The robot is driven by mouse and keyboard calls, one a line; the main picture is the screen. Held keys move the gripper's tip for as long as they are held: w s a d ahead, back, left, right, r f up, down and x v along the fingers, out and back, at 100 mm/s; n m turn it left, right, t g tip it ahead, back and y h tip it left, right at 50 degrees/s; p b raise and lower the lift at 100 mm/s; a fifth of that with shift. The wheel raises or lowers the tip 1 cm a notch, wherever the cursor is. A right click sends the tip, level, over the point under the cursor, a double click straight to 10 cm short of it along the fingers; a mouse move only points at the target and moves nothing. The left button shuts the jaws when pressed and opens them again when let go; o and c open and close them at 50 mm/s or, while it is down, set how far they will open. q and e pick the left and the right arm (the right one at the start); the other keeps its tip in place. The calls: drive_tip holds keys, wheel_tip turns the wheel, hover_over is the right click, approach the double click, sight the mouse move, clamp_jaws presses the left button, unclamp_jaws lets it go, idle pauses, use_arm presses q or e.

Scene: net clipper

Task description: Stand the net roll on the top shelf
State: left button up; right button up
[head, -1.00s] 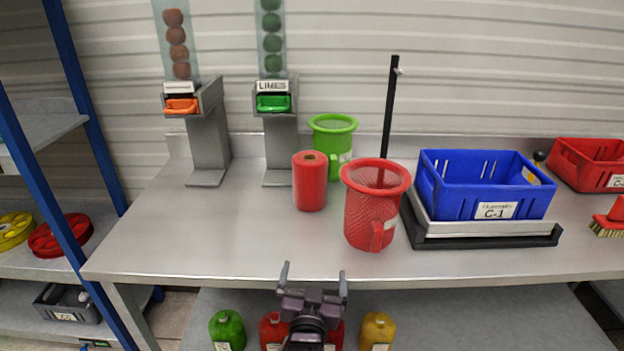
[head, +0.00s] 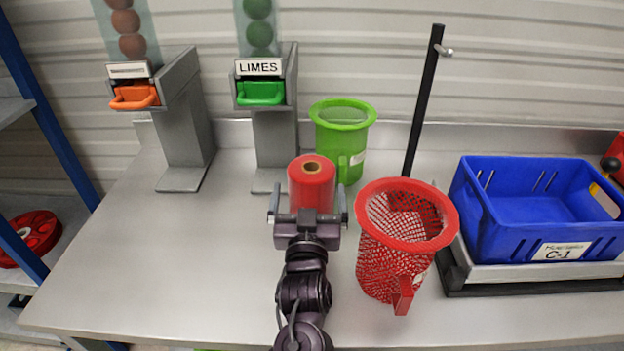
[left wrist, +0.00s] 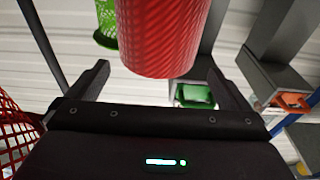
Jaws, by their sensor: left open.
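The net roll (head: 312,178) is a red cylinder with a brown core hole in its top. It stands upright on the metal table (head: 230,285), in front of the green mesh basket. My left gripper (head: 308,203) is open at the roll's near side, one finger toward each side of it. In the left wrist view the red roll (left wrist: 165,35) lies just ahead of the spread fingers of the left gripper (left wrist: 156,78). I cannot tell whether the fingers touch it. My right gripper is in neither view. A rack shelf (head: 12,110) shows at the left edge; whether it is the top one is unclear.
A red mesh basket (head: 405,250) stands close right of my gripper. The green mesh basket (head: 340,140) is behind the roll. The limes dispenser (head: 272,125) and another dispenser (head: 180,125) stand back left. A black pole (head: 422,105) and blue crate (head: 540,220) are right. The table's front left is clear.

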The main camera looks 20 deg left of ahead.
sight(311, 174)
use_arm(q)
drive_tip(key=shift+w+a+r, duration=0.1)
drive_tip(key=shift+w+r, duration=0.35)
drive_tip(key=shift+w, duration=0.05)
drive_tip(key=p+x, duration=0.1)
drive_tip(key=x, duration=0.1)
drive_tip(key=p+x, duration=0.1)
drive_tip(key=x, duration=0.1)
drive_tip(key=shift+w+f, duration=0.15)
drive_tip(key=shift+w, duration=0.3)
drive_tip(key=shift+w+a, duration=0.1)
drive_tip(key=shift+w, duration=0.5)
drive_tip(key=c, duration=1.3)
drive_tip(key=shift+c, duration=0.4)
